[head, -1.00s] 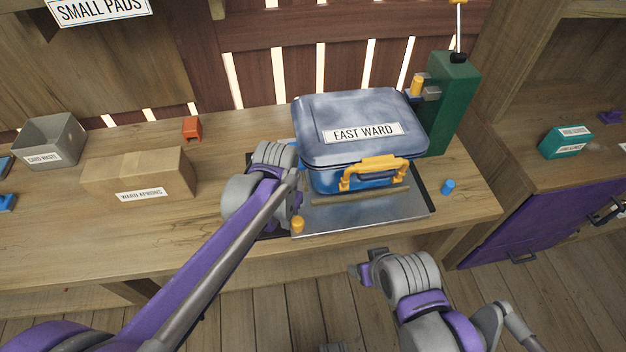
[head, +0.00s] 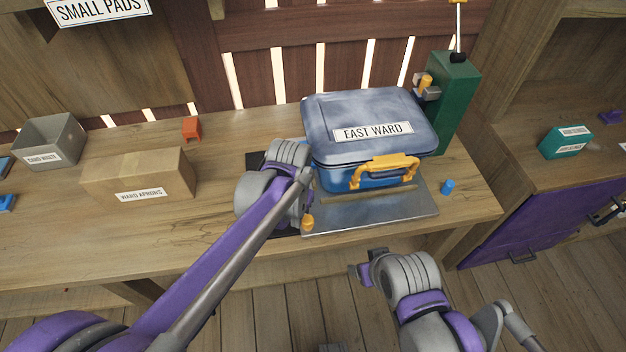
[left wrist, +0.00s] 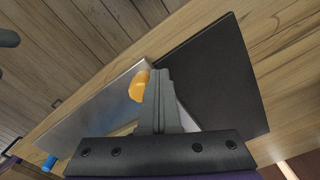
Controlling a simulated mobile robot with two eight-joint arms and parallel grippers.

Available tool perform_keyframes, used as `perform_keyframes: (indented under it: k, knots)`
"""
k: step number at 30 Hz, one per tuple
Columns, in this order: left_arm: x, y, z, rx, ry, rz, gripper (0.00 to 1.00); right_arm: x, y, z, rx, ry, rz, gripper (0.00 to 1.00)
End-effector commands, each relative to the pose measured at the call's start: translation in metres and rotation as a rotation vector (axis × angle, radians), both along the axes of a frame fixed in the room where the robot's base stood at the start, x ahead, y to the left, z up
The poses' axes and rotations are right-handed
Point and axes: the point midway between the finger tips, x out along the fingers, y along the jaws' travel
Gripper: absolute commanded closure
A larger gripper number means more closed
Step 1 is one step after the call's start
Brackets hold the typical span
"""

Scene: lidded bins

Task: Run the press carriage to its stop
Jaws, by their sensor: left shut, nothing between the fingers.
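The press carriage (head: 350,217), a shiny metal plate, carries a blue bin (head: 335,172) with its lid down, labelled EAST WARD, and a yellow handle in front. A yellow-orange knob (head: 308,222) stands at the carriage's front left corner and also shows in the left wrist view (left wrist: 138,86). My left gripper (head: 305,188) is at the carriage's left end. In the left wrist view its shut, empty fingers (left wrist: 160,80) are right beside the knob and seem to touch it. My right gripper (head: 363,270) hangs in front of the bench; its jaws are unclear.
A dark base (left wrist: 215,80) is bare left of the carriage. A green post (head: 457,100) with an orange-and-grey fitting stands behind the bin's right side. A small blue peg (head: 448,187) stands near the carriage's right end. A cardboard box (head: 140,172) sits left on the bench.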

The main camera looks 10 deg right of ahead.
Motion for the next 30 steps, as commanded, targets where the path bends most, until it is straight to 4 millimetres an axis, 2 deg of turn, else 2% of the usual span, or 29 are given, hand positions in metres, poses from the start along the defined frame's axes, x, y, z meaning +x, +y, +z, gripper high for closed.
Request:
perform_keyframes:
  k: [9, 14, 30]
  knots:
    - [0.0, 0.014, 0.0, 0.001, 0.0, 0.002, 1.0, 0.0, 0.0, 0.0, 0.0, 0.0, 0.0, 0.31]
    - [0.0, 0.015, 0.003, 0.001, 0.0, 0.001, 1.0, 0.0, 0.0, 0.002, 0.0, -0.001, 0.0, 0.31]
    - [0.0, 0.015, 0.045, 0.002, 0.0, 0.0, 1.0, 0.007, 0.0, 0.034, 0.0, -0.013, 0.0, 0.31]
